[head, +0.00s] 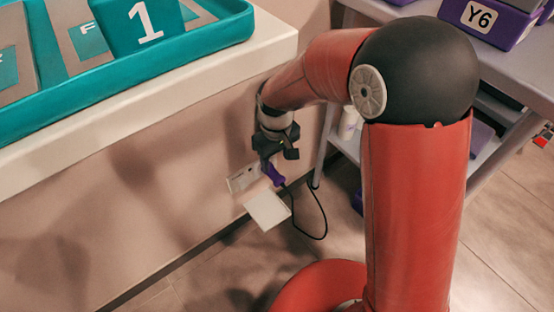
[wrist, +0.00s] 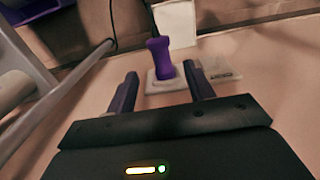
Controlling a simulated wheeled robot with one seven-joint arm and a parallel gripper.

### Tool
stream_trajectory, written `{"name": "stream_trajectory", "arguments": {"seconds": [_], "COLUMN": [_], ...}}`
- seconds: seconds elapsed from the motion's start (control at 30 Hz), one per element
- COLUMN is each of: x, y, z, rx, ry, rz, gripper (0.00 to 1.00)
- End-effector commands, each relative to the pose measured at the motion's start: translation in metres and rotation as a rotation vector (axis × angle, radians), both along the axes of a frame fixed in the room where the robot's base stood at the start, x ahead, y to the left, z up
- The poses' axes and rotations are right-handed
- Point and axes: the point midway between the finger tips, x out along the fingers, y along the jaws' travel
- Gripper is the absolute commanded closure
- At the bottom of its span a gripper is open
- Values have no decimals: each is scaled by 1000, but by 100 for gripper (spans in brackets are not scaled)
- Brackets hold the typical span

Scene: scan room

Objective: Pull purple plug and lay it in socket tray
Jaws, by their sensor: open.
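The purple plug (wrist: 161,62) stands out from a white socket plate (wrist: 166,85) in the wrist view. A dark cable runs up from the plug's side of the picture. In the head view the plug (head: 273,174) shows low against the wall, just below my gripper (head: 274,158). In the wrist view my gripper (wrist: 160,88) is open, one finger on each side of the plug's line, with the plug ahead of and between the fingertips. I cannot tell whether the fingers touch it. No tray labelled as the socket tray is readable.
A white open flap or panel (head: 268,209) hangs beside the plug. A teal tray (head: 215,35) marked 1 sits on the white counter (head: 130,102) above. A grey shelf table (head: 520,66) with a purple Y6 bin (head: 487,20) stands at right. A black cable (head: 321,215) loops near the floor.

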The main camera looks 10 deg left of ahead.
Motion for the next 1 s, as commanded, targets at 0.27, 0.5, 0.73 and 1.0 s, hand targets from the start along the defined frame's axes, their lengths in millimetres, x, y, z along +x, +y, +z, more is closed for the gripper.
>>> {"name": "stream_trajectory", "arguments": {"seconds": [0.27,0.5,0.73,1.0], "x": [-1,-1,0,0], "y": [0,1,0,0], "z": [-40,-70,-78,-77], "rx": [-4,-2,-2,-2], "ry": [5,3,1,1], "rz": [2,2,1,1], "gripper": [47,47,47,58]}}
